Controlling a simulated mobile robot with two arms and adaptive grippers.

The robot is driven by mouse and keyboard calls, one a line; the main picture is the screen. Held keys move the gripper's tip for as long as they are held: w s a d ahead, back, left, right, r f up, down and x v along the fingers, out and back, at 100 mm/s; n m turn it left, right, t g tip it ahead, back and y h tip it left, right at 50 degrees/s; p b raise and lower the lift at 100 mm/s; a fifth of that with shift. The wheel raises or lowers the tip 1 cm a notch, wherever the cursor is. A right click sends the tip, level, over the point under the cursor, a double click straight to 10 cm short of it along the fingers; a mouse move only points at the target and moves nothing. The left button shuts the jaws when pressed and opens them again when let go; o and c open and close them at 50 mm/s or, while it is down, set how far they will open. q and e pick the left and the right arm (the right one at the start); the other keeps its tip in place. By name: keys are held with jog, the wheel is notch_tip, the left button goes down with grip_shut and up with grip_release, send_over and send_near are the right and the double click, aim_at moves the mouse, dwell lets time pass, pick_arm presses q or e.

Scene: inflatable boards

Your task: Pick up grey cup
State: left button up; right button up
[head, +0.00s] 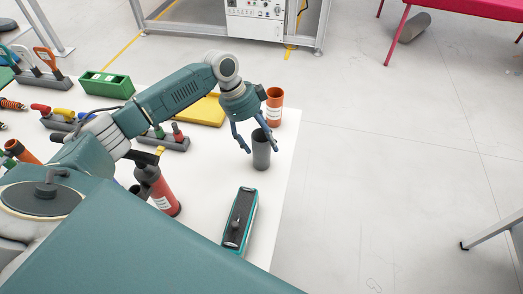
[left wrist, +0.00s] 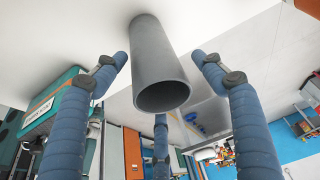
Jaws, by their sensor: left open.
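The grey cup (head: 261,150) stands upright near the right edge of the white table in the head view. In the left wrist view the cup (left wrist: 157,62) shows large, with its open rim toward the camera. My left gripper (head: 256,138) is open, its fingers pointing down around the top of the cup. In the left wrist view its blue fingers (left wrist: 160,85) lie on several sides of the cup, and gaps show between them and its wall. My right gripper is not in view.
An orange cup (head: 274,106) stands just behind the grey cup. A teal and black device (head: 239,220) lies nearer on the white table (head: 215,190). A red bottle (head: 163,192), a yellow tray (head: 208,111) and a green bin (head: 106,85) are to the left. Open floor lies right.

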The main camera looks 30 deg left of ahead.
pick_arm(q)
jog(key=c, duration=1.1)
jog(key=shift+o, duration=0.2)
jog(key=shift+r, duration=0.1)
